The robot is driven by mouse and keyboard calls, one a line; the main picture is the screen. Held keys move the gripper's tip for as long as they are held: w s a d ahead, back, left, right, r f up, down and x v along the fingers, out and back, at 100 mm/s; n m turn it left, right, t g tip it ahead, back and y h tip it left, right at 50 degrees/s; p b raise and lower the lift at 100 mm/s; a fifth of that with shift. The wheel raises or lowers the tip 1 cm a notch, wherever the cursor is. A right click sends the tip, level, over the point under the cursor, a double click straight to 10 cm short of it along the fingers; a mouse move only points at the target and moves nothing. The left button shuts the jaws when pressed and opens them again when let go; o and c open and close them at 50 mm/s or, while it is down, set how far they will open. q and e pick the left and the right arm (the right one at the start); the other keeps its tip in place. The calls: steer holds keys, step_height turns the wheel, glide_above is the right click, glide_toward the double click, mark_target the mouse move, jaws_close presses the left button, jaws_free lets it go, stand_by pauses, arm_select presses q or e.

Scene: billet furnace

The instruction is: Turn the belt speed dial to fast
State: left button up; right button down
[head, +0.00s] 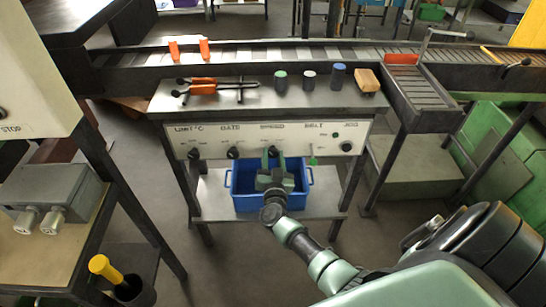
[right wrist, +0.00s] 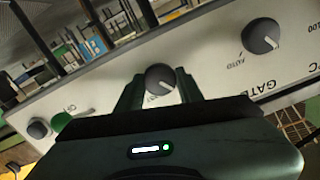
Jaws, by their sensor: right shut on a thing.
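The belt speed dial (right wrist: 160,77) is a dark round knob on the pale front panel (head: 222,137), under the word SPEED. In the right wrist view it sits between the two fingers of my right gripper (right wrist: 160,88), which are shut on its sides. In the head view the right gripper (head: 273,161) reaches up to the panel and mostly hides the dial. The dial's pointer and scale marks are too small or covered, so I cannot tell its setting. My left gripper is not in view.
The gate knob (head: 233,152) is beside the dial; the green belt lever (head: 312,160) and jog knob (head: 346,146) are on its other side. A blue crate (head: 245,202) stands on the shelf below. Orange-handled tools (head: 203,89) and several small items lie on the console top.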

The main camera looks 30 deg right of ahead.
steer(key=shift+m, duration=0.3)
steer(key=m, duration=0.3)
steer(key=shift+f+b, duration=0.15)
steer(key=shift+b, duration=0.2)
steer(key=m+b, duration=0.1)
steer(key=m, duration=0.2)
steer(key=shift+m, duration=0.3)
steer(key=m+b, duration=0.1)
steer(key=m, duration=0.3)
steer(key=shift+m+b, duration=0.6)
steer(key=shift+m, duration=0.9)
steer(key=c, duration=0.9)
jaws_free()
